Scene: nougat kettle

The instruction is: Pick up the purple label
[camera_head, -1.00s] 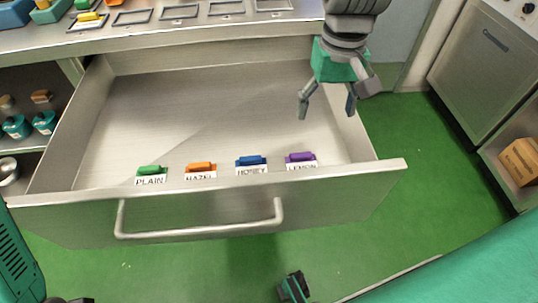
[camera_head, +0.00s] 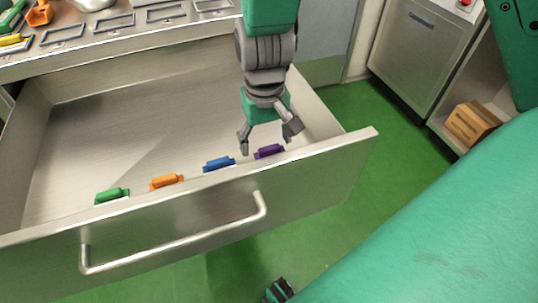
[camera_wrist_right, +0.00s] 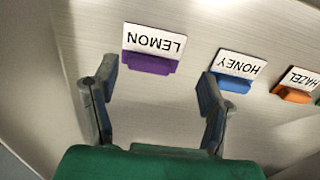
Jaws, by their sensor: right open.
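The purple label (camera_head: 269,152) is a white card reading LEMON with a purple grip. It stands at the right end of a row inside the open drawer, near its front wall. In the right wrist view the purple label (camera_wrist_right: 150,64) lies ahead between the two fingers, its text upside down. My right gripper (camera_head: 268,141) is open and empty inside the drawer, just behind and above the label. In the right wrist view the fingers (camera_wrist_right: 158,78) spread to either side of the purple grip, with no clear contact.
Blue (camera_head: 219,164), orange (camera_head: 166,182) and green (camera_head: 112,196) labels stand left of the purple one. The steel drawer (camera_head: 190,228) has a tall front wall with a handle. Framed slots line the counter (camera_head: 130,43) behind. A cardboard box (camera_head: 471,124) sits on the right shelf.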

